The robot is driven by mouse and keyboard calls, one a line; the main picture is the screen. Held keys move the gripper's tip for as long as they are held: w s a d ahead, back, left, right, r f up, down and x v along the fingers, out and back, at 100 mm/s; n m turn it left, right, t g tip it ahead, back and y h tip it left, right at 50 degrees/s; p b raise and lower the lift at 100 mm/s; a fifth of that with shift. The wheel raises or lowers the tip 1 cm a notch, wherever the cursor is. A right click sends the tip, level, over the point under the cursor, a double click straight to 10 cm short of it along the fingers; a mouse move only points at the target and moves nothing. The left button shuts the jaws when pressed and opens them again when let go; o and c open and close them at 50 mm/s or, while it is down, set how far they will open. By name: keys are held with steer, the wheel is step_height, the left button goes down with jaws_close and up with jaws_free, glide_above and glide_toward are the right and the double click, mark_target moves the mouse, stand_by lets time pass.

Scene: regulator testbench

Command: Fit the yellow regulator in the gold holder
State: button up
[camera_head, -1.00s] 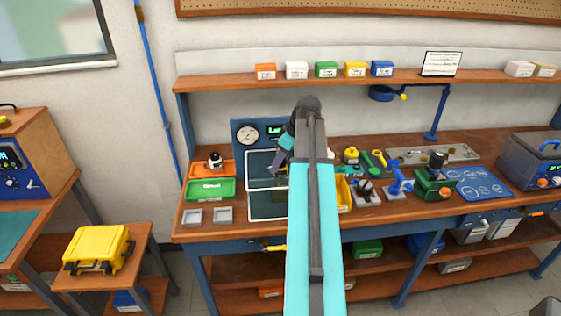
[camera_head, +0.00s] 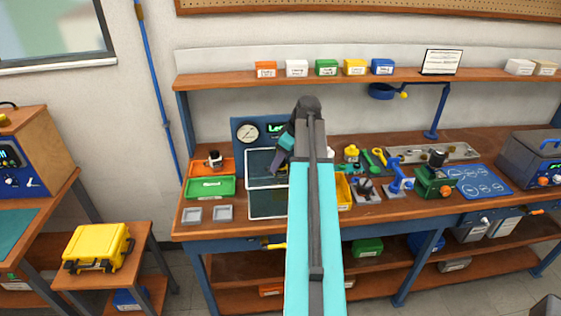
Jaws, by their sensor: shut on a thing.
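My gripper (camera_head: 266,182) is small and dark in the head view, over the dark panels at the bench's left-middle. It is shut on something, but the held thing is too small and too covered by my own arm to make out. A small yellow round-topped part (camera_head: 351,154) stands on the bench to the right of my arm; I cannot tell whether it is the yellow regulator. I cannot pick out the gold holder; my arm hides part of the bench middle.
Left of the gripper are an orange tray (camera_head: 228,166) with a black-and-white part, a green tray (camera_head: 211,187) and two small grey trays. A gauge panel (camera_head: 240,125) stands behind. A yellow bin (camera_head: 344,192), a blue fixture (camera_head: 399,180) and a green device (camera_head: 432,184) stand to the right.

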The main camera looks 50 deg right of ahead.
mark_target(280, 176)
steer(key=shift+f+b, duration=1.85)
steer(key=shift+f, duration=1.6)
stand_by(4.5)
